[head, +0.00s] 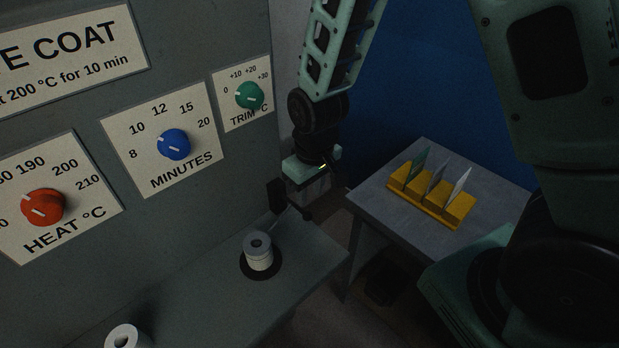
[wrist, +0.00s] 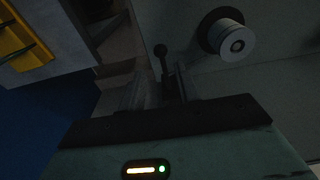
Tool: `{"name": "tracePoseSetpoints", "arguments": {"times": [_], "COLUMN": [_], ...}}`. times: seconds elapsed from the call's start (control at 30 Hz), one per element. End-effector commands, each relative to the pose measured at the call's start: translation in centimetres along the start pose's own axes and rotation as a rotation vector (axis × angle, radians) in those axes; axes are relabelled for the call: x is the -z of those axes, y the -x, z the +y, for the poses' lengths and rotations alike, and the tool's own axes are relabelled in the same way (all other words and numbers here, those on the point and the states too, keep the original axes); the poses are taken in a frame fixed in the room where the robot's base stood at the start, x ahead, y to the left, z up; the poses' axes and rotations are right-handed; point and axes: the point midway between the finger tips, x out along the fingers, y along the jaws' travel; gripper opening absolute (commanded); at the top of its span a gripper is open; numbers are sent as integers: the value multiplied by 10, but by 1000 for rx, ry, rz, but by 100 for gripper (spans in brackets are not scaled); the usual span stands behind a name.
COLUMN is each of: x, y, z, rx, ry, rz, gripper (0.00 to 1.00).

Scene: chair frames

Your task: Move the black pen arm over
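A thin dark lever with a rounded black end (wrist: 160,49), which looks like the black pen arm, shows in the wrist view just beyond my gripper (wrist: 165,88). Its lower part runs down toward the space between the fingers. In the head view my gripper (head: 297,209) points down beside the right edge of the grey panel, above the ledge. A small black block (head: 275,195) shows just left of it; I cannot tell if it belongs to the pen arm. The fingers are too dark to tell whether they are open or shut on the lever.
The panel carries a red knob (head: 43,206), a blue knob (head: 173,144) and a green knob (head: 249,95). A white roll (head: 258,254) stands on the ledge (head: 205,295) close to my gripper. A yellow rack (head: 430,202) with upright cards sits on the right table (head: 480,235).

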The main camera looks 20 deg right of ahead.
Motion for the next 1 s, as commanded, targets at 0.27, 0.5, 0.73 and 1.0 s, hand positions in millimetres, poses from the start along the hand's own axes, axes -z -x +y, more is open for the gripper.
{"name": "tracePoseSetpoints", "arguments": {"times": [0.27, 0.5, 0.73, 1.0], "x": [-1, -1, 0, 1], "y": [-41, -70, -75, -71], "z": [0, -1, -1, -1], "rx": [0, 1, 1, 1], "ry": [0, 1, 1, 1], "rz": [0, -1, 0, 1], "gripper": [33, 33, 10, 10]}}
